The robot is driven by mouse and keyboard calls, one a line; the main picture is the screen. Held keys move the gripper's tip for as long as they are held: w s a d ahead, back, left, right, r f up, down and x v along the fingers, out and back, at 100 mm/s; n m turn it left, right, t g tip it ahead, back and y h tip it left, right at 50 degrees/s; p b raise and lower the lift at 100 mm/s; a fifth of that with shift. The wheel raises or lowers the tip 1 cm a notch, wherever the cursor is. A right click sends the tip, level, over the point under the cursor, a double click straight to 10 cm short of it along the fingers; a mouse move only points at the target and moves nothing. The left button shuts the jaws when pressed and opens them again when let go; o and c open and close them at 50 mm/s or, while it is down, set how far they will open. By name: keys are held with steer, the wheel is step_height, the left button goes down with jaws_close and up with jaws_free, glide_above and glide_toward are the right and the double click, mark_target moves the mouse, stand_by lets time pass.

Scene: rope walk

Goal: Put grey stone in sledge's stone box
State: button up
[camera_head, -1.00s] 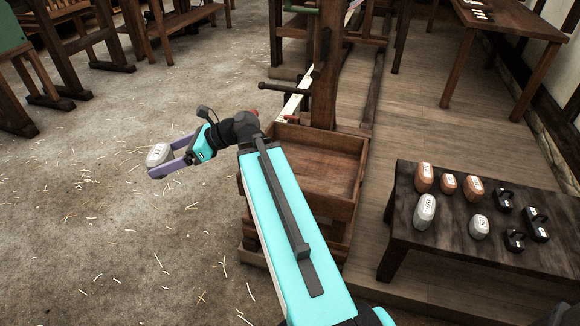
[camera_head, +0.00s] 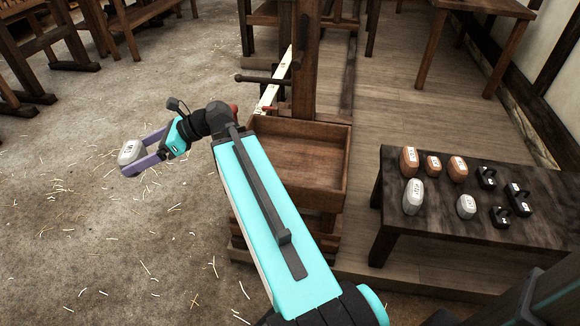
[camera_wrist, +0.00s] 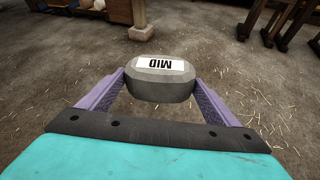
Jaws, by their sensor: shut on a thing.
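My gripper (camera_head: 138,160) is shut on a grey stone (camera_head: 130,151) with a white label. In the wrist view the stone (camera_wrist: 160,80) sits between the two purple fingers, and its label reads "MID". The stone is held in the air above the straw-strewn floor, to the left of the sledge. The sledge's stone box (camera_head: 345,188) is an open wooden tray in the middle of the head view. The visible part of its floor is bare. My arm covers its left side.
A dark bench (camera_head: 450,229) at the right bears several orange stones, grey stones (camera_head: 413,196) and black weights. A wooden post (camera_head: 305,70) with a handle rises behind the stone box. Wooden trestles stand at the back left. The floor at the left is open.

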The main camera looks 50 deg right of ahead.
steer(key=d+f+m+t+h, duration=0.1)
steer(key=d+f, duration=0.3)
steer(key=d, duration=0.8)
steer(key=d+f+m+h, duration=0.1)
steer(key=d+f, duration=0.2)
steer(key=d, duration=0.9)
steer(key=s+d+f, duration=0.2)
steer(key=s+d, duration=0.1)
steer(key=d, duration=0.3)
steer(key=s+d+f+m+t+p, duration=0.1)
steer(key=s+d+f, duration=0.1)
steer(key=d, duration=0.5)
steer(key=s+d+f, duration=0.3)
steer(key=s+d, duration=0.1)
steer(key=d, duration=0.2)
steer(key=shift+s+d+t+h, duration=0.35)
steer(key=shift+s+t+h, duration=0.05)
steer(key=shift+f+b, duration=0.4)
steer(key=shift+f, duration=2.7)
steer(key=shift+f, duration=0.1)
steer(key=shift+f+b, duration=0.4)
steer(key=shift+f, duration=1.35)
steer(key=shift+f, duration=0.1)
